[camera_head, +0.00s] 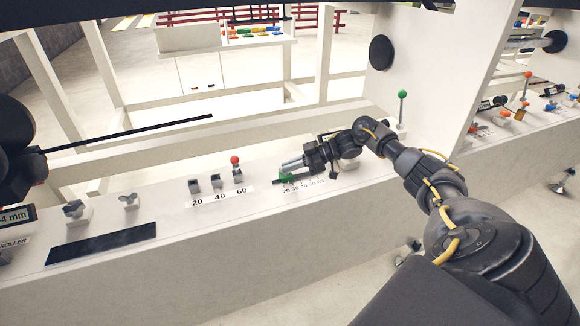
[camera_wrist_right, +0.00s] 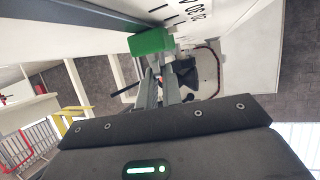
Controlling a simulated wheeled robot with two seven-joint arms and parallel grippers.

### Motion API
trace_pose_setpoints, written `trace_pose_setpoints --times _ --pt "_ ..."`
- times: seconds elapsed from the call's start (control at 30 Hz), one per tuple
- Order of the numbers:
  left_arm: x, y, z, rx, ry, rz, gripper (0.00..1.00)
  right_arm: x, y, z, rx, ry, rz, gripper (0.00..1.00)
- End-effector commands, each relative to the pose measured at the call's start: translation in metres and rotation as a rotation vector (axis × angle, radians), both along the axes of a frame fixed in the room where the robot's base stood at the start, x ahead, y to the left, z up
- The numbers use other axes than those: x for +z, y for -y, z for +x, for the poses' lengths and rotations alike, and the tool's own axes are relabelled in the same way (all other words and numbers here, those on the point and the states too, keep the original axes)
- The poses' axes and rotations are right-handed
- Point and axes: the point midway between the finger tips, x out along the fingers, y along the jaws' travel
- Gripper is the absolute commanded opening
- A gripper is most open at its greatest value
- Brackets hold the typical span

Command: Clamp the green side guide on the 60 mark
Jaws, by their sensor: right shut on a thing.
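The green side guide (camera_head: 286,178) sits on the front rail, at the left, low-number end of its small printed scale (camera_head: 303,187). In the right wrist view the green block (camera_wrist_right: 151,41) is just beyond my fingertips, beside the scale marks (camera_wrist_right: 185,14). My right gripper (camera_head: 291,163) reaches in from the right and is shut on the guide. The exact contact is partly hidden. The guide's exact reading and its clamp's state cannot be told. My left gripper is not in view.
Left of the guide stand several dark knobs over a 20, 40, 60 label (camera_head: 219,197), with a red-ball lever (camera_head: 235,161) behind. A green-ball lever (camera_head: 402,95) stands to the right by a white upright panel (camera_head: 432,70).

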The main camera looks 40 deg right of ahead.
Motion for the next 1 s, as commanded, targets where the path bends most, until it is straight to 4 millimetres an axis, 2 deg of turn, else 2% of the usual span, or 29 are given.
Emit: trace_pose_setpoints --times 0.03,0.17,0.53,0.73,1.0 --pt "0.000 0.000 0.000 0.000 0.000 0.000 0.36 0.002 0.001 0.002 -0.004 0.007 0.000 0.11" --pt "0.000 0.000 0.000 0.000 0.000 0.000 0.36 0.002 0.001 0.001 -0.003 0.006 0.000 0.28" --pt "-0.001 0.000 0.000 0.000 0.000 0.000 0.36 0.003 0.005 -0.003 -0.003 0.003 -0.001 0.29" --pt "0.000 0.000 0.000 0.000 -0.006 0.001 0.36 0.014 0.030 -0.021 -0.006 0.000 -0.004 0.29" --pt "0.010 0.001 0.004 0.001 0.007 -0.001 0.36 0.034 0.067 -0.048 -0.005 0.003 -0.003 0.29"
